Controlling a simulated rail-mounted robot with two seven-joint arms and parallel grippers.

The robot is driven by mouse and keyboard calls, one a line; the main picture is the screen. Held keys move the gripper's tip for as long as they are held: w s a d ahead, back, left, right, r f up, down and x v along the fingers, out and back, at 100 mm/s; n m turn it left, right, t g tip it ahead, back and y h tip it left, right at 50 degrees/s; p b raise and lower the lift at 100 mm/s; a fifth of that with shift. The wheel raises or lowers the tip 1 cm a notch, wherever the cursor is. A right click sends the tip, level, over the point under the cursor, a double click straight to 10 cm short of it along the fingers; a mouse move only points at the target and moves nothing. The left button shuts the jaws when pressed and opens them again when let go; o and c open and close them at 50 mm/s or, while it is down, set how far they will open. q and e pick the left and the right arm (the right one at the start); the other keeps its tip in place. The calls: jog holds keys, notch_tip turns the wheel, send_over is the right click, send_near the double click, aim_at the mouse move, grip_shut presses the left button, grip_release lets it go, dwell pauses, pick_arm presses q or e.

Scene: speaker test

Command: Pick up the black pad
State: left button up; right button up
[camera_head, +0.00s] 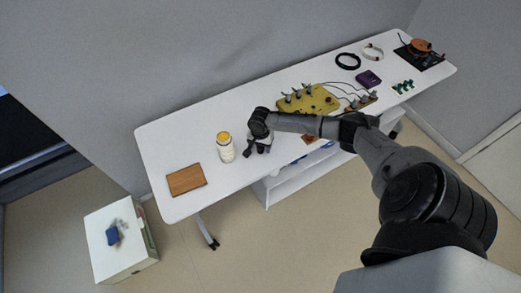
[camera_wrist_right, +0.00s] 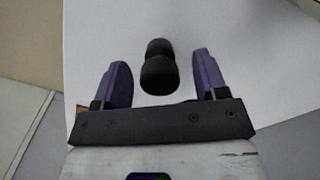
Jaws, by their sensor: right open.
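My right gripper (camera_head: 258,149) points down over the white table, just right of the white bottle, in the head view. In the right wrist view its two purple fingers (camera_wrist_right: 160,80) are spread wide. A small black rounded object in two parts (camera_wrist_right: 158,72), which looks like the black pad, lies between the fingers in that view. Gaps show on both sides, so neither finger appears to touch it. In the head view the gripper mostly hides this object. My left gripper is in neither view.
The white bottle with a yellow top (camera_head: 225,147) stands close to the gripper. A brown board (camera_head: 186,180) lies at the left end. A yellow-green board with knobs (camera_head: 307,101), a purple box (camera_head: 368,79) and a black ring (camera_head: 348,61) lie farther right.

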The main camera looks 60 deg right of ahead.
jog(key=shift+f, duration=0.9)
jog(key=shift+c, duration=0.4)
jog(key=c, duration=1)
jog(key=shift+o, duration=0.2)
notch_tip(320, 180, up, 4)
jog(key=shift+r+p, duration=0.25)
jog(key=shift+p, duration=0.45)
jog(key=s+d+r+p, duration=0.2)
jog(key=s+r, duration=0.4)
jog(key=s, duration=0.5)
jog(key=shift+s+d+r+p, duration=0.2)
jog(key=shift+r+p, duration=0.05)
jog(key=shift+p, duration=0.45)
